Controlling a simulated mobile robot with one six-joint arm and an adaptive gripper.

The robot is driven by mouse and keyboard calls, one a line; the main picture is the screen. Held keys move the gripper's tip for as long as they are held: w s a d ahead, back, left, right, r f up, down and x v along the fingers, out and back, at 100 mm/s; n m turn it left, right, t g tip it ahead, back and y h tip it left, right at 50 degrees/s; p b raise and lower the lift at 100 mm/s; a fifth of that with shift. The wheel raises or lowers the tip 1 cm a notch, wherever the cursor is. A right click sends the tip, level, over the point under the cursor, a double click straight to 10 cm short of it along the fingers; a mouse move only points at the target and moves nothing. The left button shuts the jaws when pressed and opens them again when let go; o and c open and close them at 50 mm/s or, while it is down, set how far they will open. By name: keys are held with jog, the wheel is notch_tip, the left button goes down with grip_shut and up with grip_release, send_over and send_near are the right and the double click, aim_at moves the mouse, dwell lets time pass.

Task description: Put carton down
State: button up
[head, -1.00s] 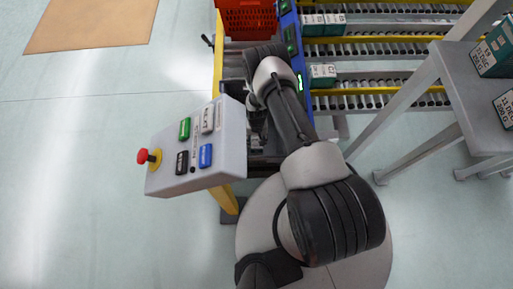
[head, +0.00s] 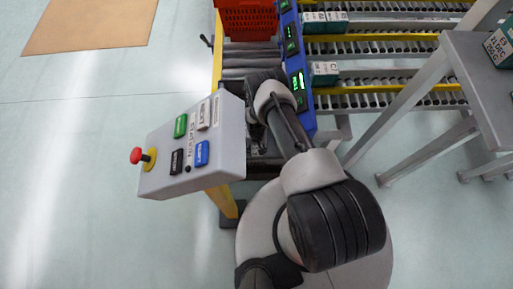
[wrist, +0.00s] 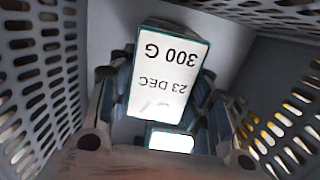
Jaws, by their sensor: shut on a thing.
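In the wrist view, a carton (wrist: 168,75) with a white label reading "23 DEC 300 G" and dark teal edges sits between the fingers of my gripper (wrist: 165,105). The gripper is shut on it. Grey perforated walls (wrist: 40,75) of a container stand on the left and right, so the carton is down between them; I cannot tell whether it touches the floor. A second small white face (wrist: 172,141) shows just below the carton. In the head view, my arm and the control box hide the gripper and carton.
An orange-red tote (head: 249,20) stands at the far end of the roller track (head: 248,58). A grey control box (head: 195,150) with a red button stands left of my arm. Flow racks (head: 390,70) with several cartons are at right, beside a grey table (head: 480,85).

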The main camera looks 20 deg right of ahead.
jog(key=shift+f, duration=0.2)
jog(key=o, duration=1.2)
